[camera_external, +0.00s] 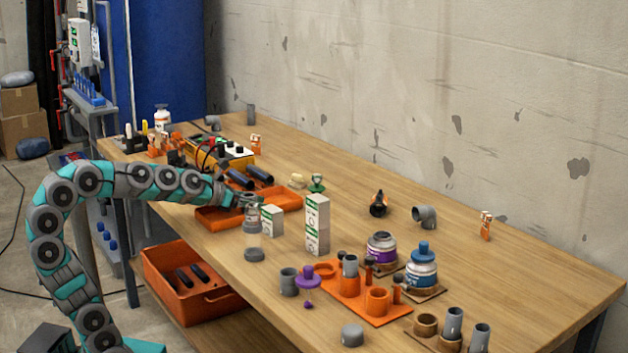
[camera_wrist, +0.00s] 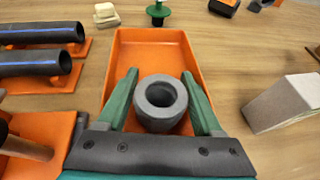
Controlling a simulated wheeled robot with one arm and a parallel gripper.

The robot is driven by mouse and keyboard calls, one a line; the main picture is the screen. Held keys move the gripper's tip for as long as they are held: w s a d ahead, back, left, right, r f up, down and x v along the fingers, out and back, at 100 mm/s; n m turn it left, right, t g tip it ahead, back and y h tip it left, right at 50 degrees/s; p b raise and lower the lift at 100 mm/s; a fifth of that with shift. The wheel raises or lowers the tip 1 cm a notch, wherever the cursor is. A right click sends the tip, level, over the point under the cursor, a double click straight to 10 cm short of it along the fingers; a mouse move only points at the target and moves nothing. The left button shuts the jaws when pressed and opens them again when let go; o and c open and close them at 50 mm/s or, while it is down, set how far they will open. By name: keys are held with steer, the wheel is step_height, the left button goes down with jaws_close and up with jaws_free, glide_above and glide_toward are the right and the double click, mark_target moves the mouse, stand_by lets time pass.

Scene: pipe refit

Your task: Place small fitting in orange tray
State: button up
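The small fitting is a grey ring-shaped piece (camera_wrist: 146,117) with a round hole, between the two green fingers of my gripper (camera_wrist: 160,76) in the wrist view. Both fingers meet its sides, and it looks held. The orange tray (camera_wrist: 192,52) lies behind and below the fitting, and its visible floor is empty. In the external view my gripper (camera_external: 250,203) is at the near edge of the orange tray (camera_external: 290,201), and the arm hides part of the tray. The height of the fitting above the tray is hard to tell.
A white-green box (camera_external: 271,220) and a taller one (camera_external: 317,225) stand right of the gripper. Black pipes with blue stripes (camera_wrist: 35,71) lie left of the tray. An orange fitting board (camera_external: 350,298) stands nearer the front. Free tabletop lies at the back right.

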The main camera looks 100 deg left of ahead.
steer(key=shift+r, duration=0.15)
steer(key=shift+s+d+r, duration=0.15)
steer(key=shift+s+r, duration=0.05)
steer(key=v, duration=1.1)
steer(key=shift+s+d+p, duration=0.15)
steer(key=shift+p, duration=0.2)
